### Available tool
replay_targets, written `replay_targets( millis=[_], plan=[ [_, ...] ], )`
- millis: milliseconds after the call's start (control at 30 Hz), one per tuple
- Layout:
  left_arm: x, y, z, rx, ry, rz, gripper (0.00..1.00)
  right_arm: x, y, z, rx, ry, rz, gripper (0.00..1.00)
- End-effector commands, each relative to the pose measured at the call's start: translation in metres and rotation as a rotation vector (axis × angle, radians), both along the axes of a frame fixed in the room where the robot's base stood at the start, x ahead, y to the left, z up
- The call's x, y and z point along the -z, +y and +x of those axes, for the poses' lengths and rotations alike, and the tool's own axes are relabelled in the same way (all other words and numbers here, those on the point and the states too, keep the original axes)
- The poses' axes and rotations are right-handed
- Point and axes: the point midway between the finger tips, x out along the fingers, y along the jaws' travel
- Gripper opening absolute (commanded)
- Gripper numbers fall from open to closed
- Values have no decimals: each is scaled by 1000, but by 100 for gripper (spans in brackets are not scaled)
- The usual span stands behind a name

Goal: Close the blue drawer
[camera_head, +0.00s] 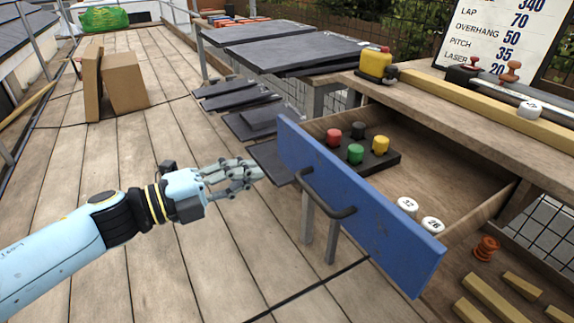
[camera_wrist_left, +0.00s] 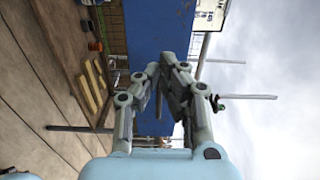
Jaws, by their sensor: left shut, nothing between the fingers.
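The blue drawer (camera_head: 350,200) is pulled out from the wooden bench, its blue front facing lower left with a dark bar handle (camera_head: 327,195). Inside are a dark tray with red, green, yellow and black knobs and two white numbered discs. My left gripper (camera_head: 258,170) is shut and empty, just left of the drawer front near its far end, apart from the handle. In the left wrist view the blue front (camera_wrist_left: 158,35) lies beyond the shut fingers (camera_wrist_left: 163,68). My right gripper is in neither view.
The wooden bench (camera_head: 480,105) holds a yellow-and-red container (camera_head: 376,64) and a long yellow bar. Dark slates (camera_head: 290,50) lie stacked behind the drawer. Cardboard boxes (camera_head: 125,80) stand at the far left. The plank floor (camera_head: 190,270) before the drawer is clear.

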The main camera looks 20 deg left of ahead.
Motion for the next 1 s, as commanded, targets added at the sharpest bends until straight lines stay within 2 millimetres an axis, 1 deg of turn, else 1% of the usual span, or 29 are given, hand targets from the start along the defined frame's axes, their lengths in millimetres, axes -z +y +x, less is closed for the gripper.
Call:
replay_targets(
  millis=[33, 200, 400, 567, 1000],
  plan=[
    [-1, -8, 10, -2, -3, -5, 0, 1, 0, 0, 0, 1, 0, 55],
    [0, -28, 36, -2, 0, -4, 0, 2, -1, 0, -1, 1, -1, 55],
    [1, -43, 56, -2, 2, -3, 0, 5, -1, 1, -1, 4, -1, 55],
    [1, -48, 62, -1, 2, -1, 0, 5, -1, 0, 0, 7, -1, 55],
    [0, -50, 64, -1, 2, -2, 0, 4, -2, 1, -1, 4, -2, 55]
  ],
)
